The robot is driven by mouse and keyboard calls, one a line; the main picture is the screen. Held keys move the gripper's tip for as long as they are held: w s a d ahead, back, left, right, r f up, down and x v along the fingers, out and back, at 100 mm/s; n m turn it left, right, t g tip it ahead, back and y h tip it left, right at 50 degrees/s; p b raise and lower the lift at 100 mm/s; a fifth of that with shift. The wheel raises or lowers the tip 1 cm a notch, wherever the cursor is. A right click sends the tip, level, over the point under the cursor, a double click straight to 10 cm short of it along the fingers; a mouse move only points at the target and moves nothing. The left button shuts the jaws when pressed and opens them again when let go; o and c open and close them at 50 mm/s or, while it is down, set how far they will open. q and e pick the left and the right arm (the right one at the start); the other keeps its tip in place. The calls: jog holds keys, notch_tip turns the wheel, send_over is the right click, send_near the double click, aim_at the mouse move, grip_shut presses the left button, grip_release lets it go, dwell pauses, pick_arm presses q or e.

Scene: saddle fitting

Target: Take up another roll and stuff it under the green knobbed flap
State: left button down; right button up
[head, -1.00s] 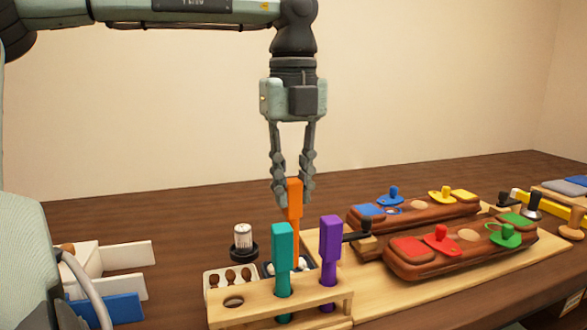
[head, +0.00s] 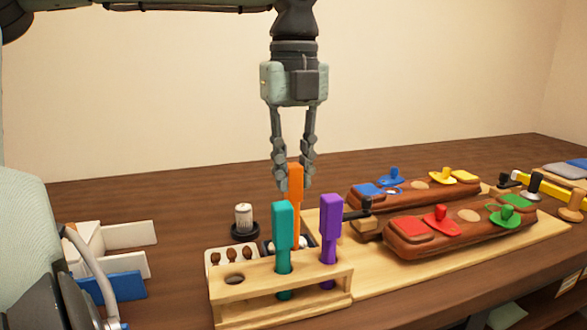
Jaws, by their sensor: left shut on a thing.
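My left gripper (head: 293,188) points down and is shut on the upper part of the orange-handled tool (head: 296,205). The tool stands upright behind the wooden rack; its lower end is hidden. The green knobbed flap (head: 506,216) is at the right end of the front brown saddle (head: 430,238), with a green pad (head: 517,201) behind it. I cannot make out for certain which things are the rolls; pale pieces in a dark tray (head: 268,245) behind the rack are partly hidden by the tools. My right gripper is not in view.
The wooden rack (head: 230,292) holds a teal (head: 283,222) and a purple tool (head: 330,222). A white holder (head: 210,257) with brown pieces and a black dish (head: 244,231) stand behind it. A second saddle (head: 360,202) has blue and yellow flaps. White and blue bins stand left.

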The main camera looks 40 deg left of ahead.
pick_arm(q)
jog(key=shift+f, duration=0.35)
jog(key=shift+f+b, duration=0.75)
jog(key=shift+b, duration=0.2)
dwell(1.3)
jog(key=shift+r, duration=0.1)
jog(key=shift+r+p, duration=0.95)
jog(key=shift+r, duration=2.55)
